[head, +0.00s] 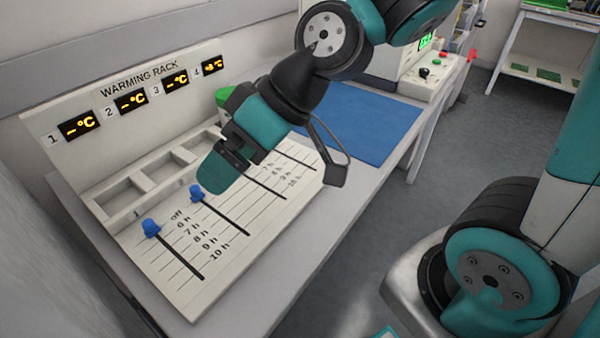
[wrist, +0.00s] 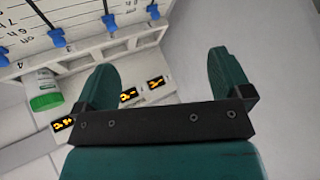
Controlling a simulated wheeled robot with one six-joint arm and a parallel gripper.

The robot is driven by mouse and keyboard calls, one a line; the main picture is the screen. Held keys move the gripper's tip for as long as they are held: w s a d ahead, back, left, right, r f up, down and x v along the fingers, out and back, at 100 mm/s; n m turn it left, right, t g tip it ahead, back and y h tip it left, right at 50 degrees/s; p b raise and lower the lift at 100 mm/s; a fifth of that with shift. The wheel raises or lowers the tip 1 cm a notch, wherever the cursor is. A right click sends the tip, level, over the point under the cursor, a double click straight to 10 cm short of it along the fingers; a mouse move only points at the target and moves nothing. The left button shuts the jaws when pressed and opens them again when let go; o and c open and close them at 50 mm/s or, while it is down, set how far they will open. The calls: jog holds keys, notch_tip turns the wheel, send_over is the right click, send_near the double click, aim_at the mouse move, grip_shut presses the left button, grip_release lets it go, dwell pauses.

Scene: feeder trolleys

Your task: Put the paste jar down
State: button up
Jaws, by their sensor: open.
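The paste jar, a white jar with a green lid, stands in the warming rack (head: 190,290) at compartment 4. Its green lid (head: 222,97) shows behind my gripper in the head view, and the jar (wrist: 43,90) is at the left of the wrist view. My gripper (wrist: 161,62) is open, with nothing between its teal fingers. It is apart from the jar, which lies outside the left finger in the wrist view. In the head view my gripper (head: 214,172) hangs over the rack and hides part of its compartments and sliders.
Blue slider knobs (head: 150,228) stand up from the rack's sloping front. Number displays (head: 82,125) line its back panel; the fourth (head: 213,65) shows a reading, the others dashes. A blue mat (head: 365,125) lies bare beyond the rack. A device (head: 425,70) stands behind it.

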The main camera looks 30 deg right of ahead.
jog(key=s+d+r+m+g+h, duration=0.1)
jog(key=s+d+g+h, duration=0.2)
jog(key=s, duration=0.6)
jog(key=shift+d+r+h, duration=0.15)
jog(key=shift+d+h, duration=0.15)
jog(key=shift+d, duration=0.4)
